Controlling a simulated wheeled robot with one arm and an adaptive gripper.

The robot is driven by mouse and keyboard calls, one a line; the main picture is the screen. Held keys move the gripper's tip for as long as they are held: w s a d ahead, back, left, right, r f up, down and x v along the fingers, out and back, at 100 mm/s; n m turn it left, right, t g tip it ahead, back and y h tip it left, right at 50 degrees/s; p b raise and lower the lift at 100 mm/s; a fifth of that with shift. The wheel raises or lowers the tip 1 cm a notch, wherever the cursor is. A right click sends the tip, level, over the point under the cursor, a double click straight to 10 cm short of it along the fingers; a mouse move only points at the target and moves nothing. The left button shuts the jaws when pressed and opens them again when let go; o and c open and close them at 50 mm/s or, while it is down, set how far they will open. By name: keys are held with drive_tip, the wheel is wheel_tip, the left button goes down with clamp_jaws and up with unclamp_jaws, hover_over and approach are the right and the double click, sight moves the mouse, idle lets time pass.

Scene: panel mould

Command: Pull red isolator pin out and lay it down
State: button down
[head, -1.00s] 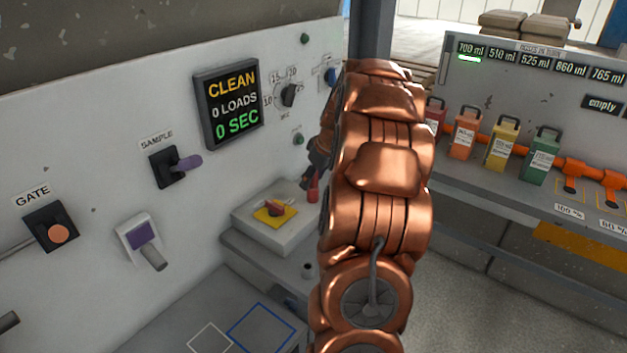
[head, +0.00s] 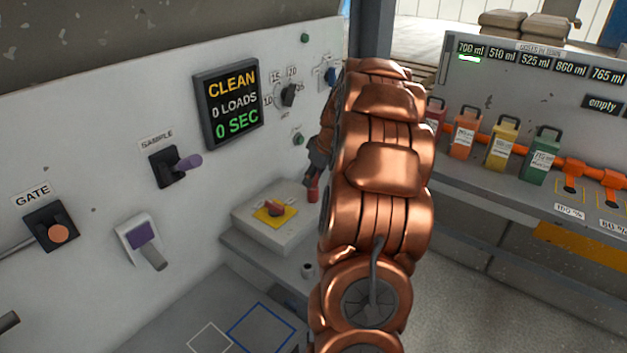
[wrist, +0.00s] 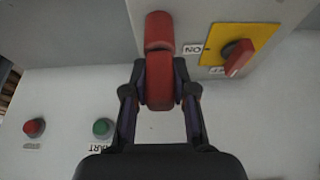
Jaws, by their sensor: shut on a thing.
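The red isolator pin (wrist: 159,82) sits between my gripper's two fingertips (wrist: 160,88) in the wrist view, with the jaws shut on it. A further red rounded piece (wrist: 158,30) shows just beyond the fingertips; I cannot tell whether it is part of the same pin. In the head view a red upright piece (head: 313,190) shows at the left edge of my copper arm, by the grey box. My gripper (head: 316,165) is mostly hidden by the arm there. Whether the pin is still seated is unclear.
A red rotary switch on a yellow plate (head: 275,214) tops the grey box (head: 262,238) beside the pin. A short dark socket-like piece (head: 307,270) stands on the ledge below. A bench top with blue and white outlines (head: 225,310) lies bare in front.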

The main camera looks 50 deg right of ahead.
drive_tip(key=shift+r, duration=3.65)
drive_tip(key=shift+r, duration=2)
